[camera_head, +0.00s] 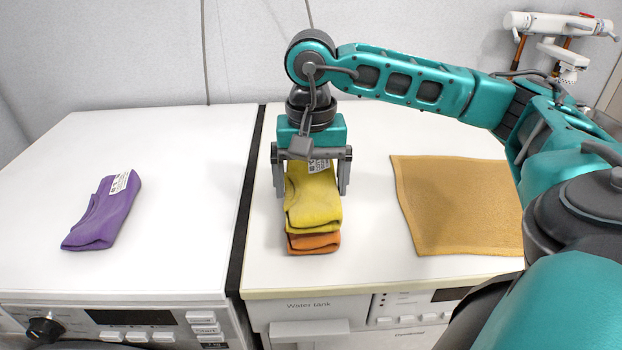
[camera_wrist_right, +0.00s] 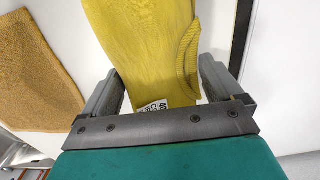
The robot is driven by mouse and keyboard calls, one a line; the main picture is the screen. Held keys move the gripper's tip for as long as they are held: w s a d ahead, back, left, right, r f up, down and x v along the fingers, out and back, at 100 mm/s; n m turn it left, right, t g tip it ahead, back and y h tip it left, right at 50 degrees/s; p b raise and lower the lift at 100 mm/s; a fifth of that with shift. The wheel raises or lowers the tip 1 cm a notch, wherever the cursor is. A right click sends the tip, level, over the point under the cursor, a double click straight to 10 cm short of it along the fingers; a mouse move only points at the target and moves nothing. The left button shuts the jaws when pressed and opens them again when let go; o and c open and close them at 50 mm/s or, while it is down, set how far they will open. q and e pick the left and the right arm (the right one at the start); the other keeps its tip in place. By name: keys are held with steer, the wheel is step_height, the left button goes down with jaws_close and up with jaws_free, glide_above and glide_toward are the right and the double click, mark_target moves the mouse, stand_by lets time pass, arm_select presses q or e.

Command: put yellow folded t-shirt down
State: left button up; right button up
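The yellow folded t-shirt (camera_head: 313,207) lies on top of an orange folded cloth (camera_head: 314,243) on the right-hand white machine. My right gripper (camera_head: 311,190) points down over the yellow t-shirt's far end, with one finger on each side. The fingers are wide apart, and narrow gaps show between them and the cloth. In the right wrist view the yellow t-shirt (camera_wrist_right: 150,45) passes between the fingers (camera_wrist_right: 163,85), its white label partly hidden by the gripper's bar. My left gripper is not in view.
A purple folded t-shirt (camera_head: 103,212) lies on the left-hand white machine (camera_head: 190,160). A tan towel (camera_head: 455,205) lies flat right of the stack on the right-hand machine (camera_head: 372,250). A dark gap separates the machines. A wall-mounted tap (camera_head: 560,30) is at the back right.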

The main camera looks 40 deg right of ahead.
mark_target(311, 175)
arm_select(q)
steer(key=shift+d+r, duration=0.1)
arm_select(e)
steer(key=shift+o, duration=0.5)
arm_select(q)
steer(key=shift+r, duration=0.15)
arm_select(e)
steer(key=shift+r, duration=0.1)
steer(key=shift+r, duration=0.25)
arm_select(q)
steer(key=p, duration=0.1)
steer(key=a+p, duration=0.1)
steer(key=p, duration=0.1)
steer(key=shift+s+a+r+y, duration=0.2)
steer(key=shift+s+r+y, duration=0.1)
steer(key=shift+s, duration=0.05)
arm_select(e)
step_height(311, 175, up, 12)
steer(key=shift+f, duration=0.25)
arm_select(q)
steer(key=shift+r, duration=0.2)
